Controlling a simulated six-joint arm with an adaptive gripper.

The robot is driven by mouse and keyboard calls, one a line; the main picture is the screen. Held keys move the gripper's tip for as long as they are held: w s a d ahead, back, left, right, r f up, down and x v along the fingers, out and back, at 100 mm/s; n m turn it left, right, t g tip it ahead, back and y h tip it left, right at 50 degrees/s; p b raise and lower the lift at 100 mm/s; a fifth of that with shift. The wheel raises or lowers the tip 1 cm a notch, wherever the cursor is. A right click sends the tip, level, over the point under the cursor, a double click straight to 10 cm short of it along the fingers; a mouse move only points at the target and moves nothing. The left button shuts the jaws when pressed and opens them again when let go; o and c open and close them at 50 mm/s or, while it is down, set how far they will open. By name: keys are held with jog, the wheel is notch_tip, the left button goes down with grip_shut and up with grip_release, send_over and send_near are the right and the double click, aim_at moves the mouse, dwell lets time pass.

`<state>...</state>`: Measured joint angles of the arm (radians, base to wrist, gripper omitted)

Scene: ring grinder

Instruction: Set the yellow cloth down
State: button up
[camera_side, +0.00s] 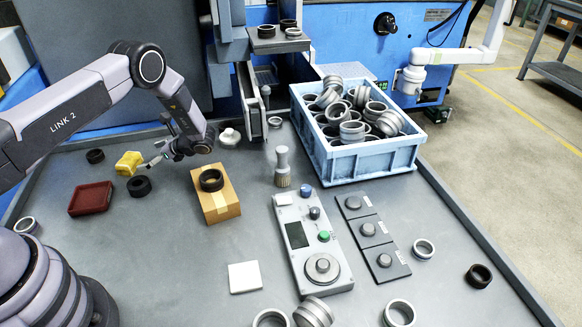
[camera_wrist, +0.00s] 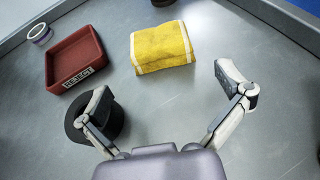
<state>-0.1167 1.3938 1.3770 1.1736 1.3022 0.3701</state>
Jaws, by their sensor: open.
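The yellow cloth (camera_wrist: 162,47) is a folded block with pale edge stripes. It lies on the grey table in the wrist view, ahead of my gripper (camera_wrist: 165,90) and apart from it. My gripper's two fingers are spread wide with nothing between them. In the side view the cloth (camera_side: 129,163) rests at the left, just left of my gripper (camera_side: 150,157).
A red tray labelled REJECT (camera_wrist: 75,60) lies left of the cloth. A dark ring (camera_wrist: 107,118) lies under my left finger in the wrist view. A cardboard box (camera_side: 215,199) with a black ring on top stands right of my gripper. Bare table surrounds the cloth.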

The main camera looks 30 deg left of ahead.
jog(key=v, duration=0.5)
jog(key=shift+w+d+r, duration=0.1)
jog(key=shift+d+r, duration=0.05)
jog(key=s+d+r+n+t+h, duration=0.1)
jog(key=s+d+r+n+h, duration=0.1)
jog(key=r, duration=0.7)
jog(key=s+d+r+n+t+h, duration=0.1)
jog(key=s+d+r+n+h, duration=0.15)
jog(key=r, duration=0.55)
jog(key=s+d+r+n+h, duration=0.1)
jog(key=d+r+n+h, duration=0.15)
jog(key=r, duration=0.65)
jog(key=s+d+r+n+t+h, duration=0.2)
jog(key=s+d+r+t, duration=0.1)
jog(key=s, duration=0.4)
jog(key=s+d+r+n+t+h, duration=0.1)
jog(key=s+d+r+n+t, duration=0.1)
jog(key=s, duration=0.6)
jog(key=s+d+r+n+t+h, duration=0.2)
jog(key=s+d+r, duration=0.3)
jog(key=s, duration=0.3)
jog(key=shift+d+n+t+h, duration=0.3)
jog(key=shift+d+t, duration=0.05)
jog(key=shift+t, duration=0.45)
